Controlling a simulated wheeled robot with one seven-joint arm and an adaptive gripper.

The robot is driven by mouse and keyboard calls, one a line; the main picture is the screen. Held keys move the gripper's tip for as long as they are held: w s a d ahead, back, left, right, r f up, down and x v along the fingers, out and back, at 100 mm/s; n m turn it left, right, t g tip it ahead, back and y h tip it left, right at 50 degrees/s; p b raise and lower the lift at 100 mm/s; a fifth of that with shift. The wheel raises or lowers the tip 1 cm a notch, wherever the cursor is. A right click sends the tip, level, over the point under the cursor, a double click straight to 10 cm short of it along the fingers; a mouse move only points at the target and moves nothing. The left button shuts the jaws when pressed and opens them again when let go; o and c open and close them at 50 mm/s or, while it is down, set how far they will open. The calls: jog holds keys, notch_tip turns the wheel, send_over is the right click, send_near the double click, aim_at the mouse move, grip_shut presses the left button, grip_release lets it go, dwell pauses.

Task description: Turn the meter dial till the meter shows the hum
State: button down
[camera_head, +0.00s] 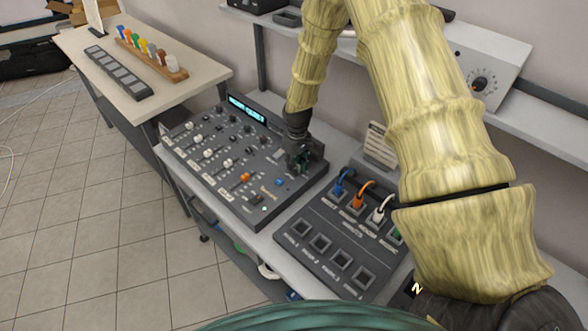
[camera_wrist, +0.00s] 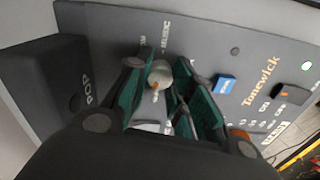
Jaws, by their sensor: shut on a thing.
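The mixing console (camera_head: 196,150) stands on the bench, with rows of knobs, faders and a lit cyan display (camera_head: 247,108) at its back; the display's text is too small to read surely. My gripper (camera_head: 299,158) reaches down onto the console's right side. In the wrist view, my gripper (camera_wrist: 163,78) is shut on a silver-grey round dial (camera_wrist: 159,73), one green-padded finger on each side. Printed labels lie around the dial, only partly readable. The fingers hide part of the dial, and I cannot tell its pointer setting.
A blue button (camera_wrist: 226,84) and an orange-marked dark switch (camera_wrist: 285,90) sit near the gripper. A patch panel (camera_head: 335,235) with coloured plugs is right of the console. A side table (camera_head: 195,75) holds coloured pegs.

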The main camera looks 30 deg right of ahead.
jog(key=m, duration=0.2)
jog(key=m+b, duration=0.1)
jog(key=m, duration=0.1)
jog(key=shift+s+f+m+b, duration=0.1)
jog(key=shift+s+m+b, duration=0.1)
jog(key=shift+m+b, duration=0.1)
dwell(0.3)
jog(key=c, duration=1.2)
grip_release()
jog(key=shift+s+d, duration=0.15)
jog(key=shift+w, duration=0.2)
jog(key=shift+w+r, duration=0.1)
jog(key=shift+r, duration=0.5)
notch_tip(320, 180, up, 11)
